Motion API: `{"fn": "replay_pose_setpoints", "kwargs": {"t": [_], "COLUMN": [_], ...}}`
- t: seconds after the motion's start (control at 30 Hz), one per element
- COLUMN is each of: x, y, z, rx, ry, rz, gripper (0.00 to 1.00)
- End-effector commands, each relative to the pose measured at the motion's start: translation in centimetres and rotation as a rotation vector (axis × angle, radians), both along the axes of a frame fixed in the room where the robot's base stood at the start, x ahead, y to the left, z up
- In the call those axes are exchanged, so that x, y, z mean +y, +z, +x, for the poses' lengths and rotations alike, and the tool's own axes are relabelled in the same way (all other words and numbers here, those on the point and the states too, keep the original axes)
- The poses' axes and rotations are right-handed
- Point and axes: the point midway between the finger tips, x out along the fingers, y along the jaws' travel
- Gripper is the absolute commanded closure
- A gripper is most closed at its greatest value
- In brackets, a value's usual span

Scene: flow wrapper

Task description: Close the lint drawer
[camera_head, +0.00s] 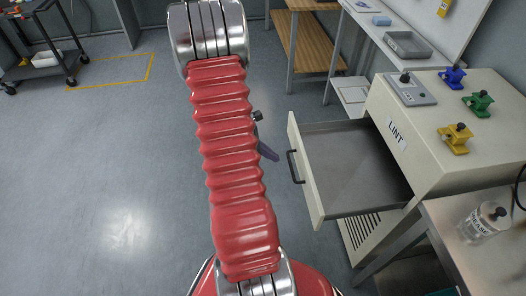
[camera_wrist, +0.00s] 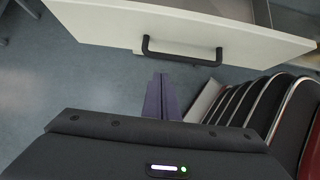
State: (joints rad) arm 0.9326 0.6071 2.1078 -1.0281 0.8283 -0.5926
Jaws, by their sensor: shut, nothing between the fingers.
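The lint drawer (camera_head: 345,160) stands pulled well out from the cream cabinet with the LINT label (camera_head: 396,132). Its inside looks bare grey, and a dark bar handle (camera_head: 295,167) sits on its front panel. In the wrist view the drawer front (camera_wrist: 190,30) crosses the top of the picture, with the handle (camera_wrist: 181,52) at its middle. My gripper (camera_head: 268,152) is left of the drawer front in the head view, partly hidden behind my red arm. In the wrist view its purple fingers (camera_wrist: 161,92) are shut and empty, pointing toward the handle and appearing apart from it.
Blue (camera_head: 453,76), green (camera_head: 478,103) and yellow (camera_head: 455,137) clamp-like pieces and a control box (camera_head: 410,89) sit on the cabinet top. A steel table with a labelled jar (camera_head: 483,224) stands at the lower right. A wooden shelf bench (camera_head: 310,42) stands behind.

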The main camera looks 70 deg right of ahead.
Motion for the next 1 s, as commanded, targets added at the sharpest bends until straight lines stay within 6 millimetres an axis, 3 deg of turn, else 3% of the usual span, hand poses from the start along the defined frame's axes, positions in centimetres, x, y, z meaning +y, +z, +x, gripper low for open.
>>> {"fn": "replay_pose_setpoints", "kwargs": {"t": [0.27, 1.0], "x": [-1.3, -1.8], "y": [-0.5, -0.5], "z": [-2.2, -2.6], "rx": [-0.001, 0.0], "ry": [0.0, 0.018], "rz": [0.001, 0.0], "gripper": [1.0, 1.0]}}
